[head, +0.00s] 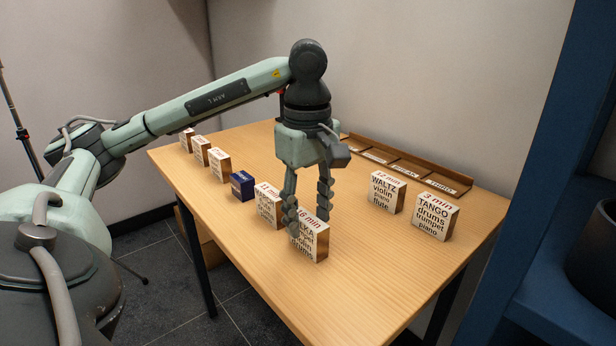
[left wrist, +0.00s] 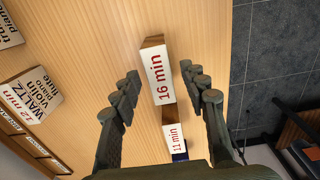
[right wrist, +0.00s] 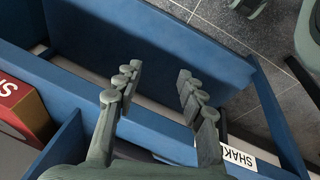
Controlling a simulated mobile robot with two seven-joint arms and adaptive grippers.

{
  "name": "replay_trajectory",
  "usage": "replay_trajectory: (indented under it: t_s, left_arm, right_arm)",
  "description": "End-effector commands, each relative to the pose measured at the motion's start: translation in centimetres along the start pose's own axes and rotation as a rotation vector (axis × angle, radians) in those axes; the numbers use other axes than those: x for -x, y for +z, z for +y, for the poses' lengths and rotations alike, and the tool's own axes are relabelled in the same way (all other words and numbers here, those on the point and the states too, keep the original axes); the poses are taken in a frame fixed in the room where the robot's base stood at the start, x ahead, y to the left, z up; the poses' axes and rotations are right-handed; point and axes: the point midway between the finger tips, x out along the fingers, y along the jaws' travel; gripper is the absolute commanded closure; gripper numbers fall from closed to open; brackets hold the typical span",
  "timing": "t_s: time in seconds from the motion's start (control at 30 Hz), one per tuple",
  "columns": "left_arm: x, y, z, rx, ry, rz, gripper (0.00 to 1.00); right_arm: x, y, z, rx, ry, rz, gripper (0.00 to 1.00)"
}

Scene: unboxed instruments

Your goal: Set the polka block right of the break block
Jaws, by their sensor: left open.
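The polka block (head: 314,242), a white-faced wooden block reading "16 min" and partly "KA", stands upright nearest the table's front edge. My left gripper (head: 307,212) points down over it, open, with a finger on either side; one finger covers part of its lettering. The left wrist view shows the polka block (left wrist: 158,74) between the spread fingers, with gaps on both sides. A small blue block (head: 242,186), likely the break block, stands farther left in the row; its lettering is unreadable. My right gripper (right wrist: 157,75) is open and empty, away from the table.
An "11 min" block (head: 269,205) stands between the blue and polka blocks. Several white blocks continue left. The waltz block (head: 386,191) and tango block (head: 436,217) stand at the right. A slotted wooden rack (head: 405,163) lies along the back. Blue shelving (right wrist: 140,45) surrounds my right gripper.

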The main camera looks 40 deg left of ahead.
Motion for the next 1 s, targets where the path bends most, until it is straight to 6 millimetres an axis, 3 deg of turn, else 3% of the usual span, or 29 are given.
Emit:
replay_trajectory:
  t_s: [0.1,0.3,0.6,1.0]
  left_arm:
    - [3.6,0.0,0.1,-0.002,0.005,0.000,0.56]
    - [6.7,0.0,0.0,-0.001,0.002,0.001,0.56]
    - [7.9,0.0,0.0,-0.001,0.000,0.000,0.56]
    - [7.9,0.0,0.0,-0.001,0.000,0.000,0.56]
  right_arm:
    - [-1.5,-0.1,-0.5,-0.002,-0.014,-0.009,0.60]
    - [-5.3,1.0,-1.4,-0.003,-0.038,-0.025,0.60]
    - [-7.8,2.1,-2.1,-0.006,-0.053,-0.033,0.60]
    - [-8.0,2.1,-2.1,-0.006,-0.054,-0.033,0.60]
